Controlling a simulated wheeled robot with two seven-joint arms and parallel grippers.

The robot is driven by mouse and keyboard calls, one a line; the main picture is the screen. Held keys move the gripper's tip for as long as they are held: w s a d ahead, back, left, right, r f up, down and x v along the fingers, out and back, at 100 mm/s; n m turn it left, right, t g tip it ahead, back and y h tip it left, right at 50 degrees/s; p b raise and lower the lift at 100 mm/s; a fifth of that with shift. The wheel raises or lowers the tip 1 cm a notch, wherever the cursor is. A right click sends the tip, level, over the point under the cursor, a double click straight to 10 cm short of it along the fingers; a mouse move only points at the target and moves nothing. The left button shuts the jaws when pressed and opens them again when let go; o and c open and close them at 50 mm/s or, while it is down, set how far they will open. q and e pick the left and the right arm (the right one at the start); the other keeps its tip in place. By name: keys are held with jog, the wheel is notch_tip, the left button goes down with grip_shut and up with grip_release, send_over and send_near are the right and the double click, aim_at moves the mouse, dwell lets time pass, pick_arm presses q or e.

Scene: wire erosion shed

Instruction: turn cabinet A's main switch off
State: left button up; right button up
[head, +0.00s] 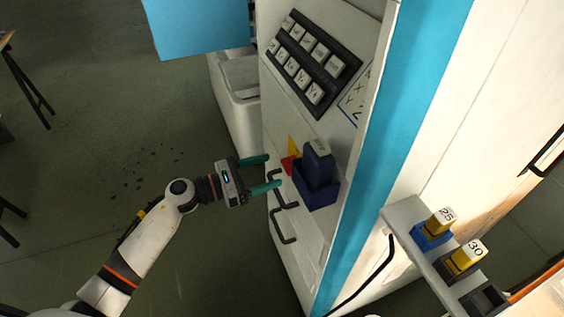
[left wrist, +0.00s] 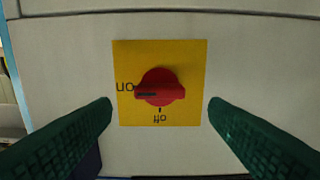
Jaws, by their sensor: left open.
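The main switch is a red knob (left wrist: 159,87) on a yellow plate (left wrist: 160,50). In the left wrist view its lettering is upside down, and the knob's dark mark points left to "ON", with "Off" below. No cabinet letter is readable. My right gripper is not seen.
A dark blue holder (head: 314,190) with a block sticks out close right of the switch. Black handles (head: 284,226) stand out below. A keypad (head: 311,60) is above. A shelf (head: 405,214) at right bears blocks marked 25 and 30. The floor at left is open.

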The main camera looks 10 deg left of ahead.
aim_at(284, 167)
pick_arm(q)
jog(key=shift+p+x, duration=0.35)
jog(key=shift+x, duration=2)
jog(key=c, duration=1)
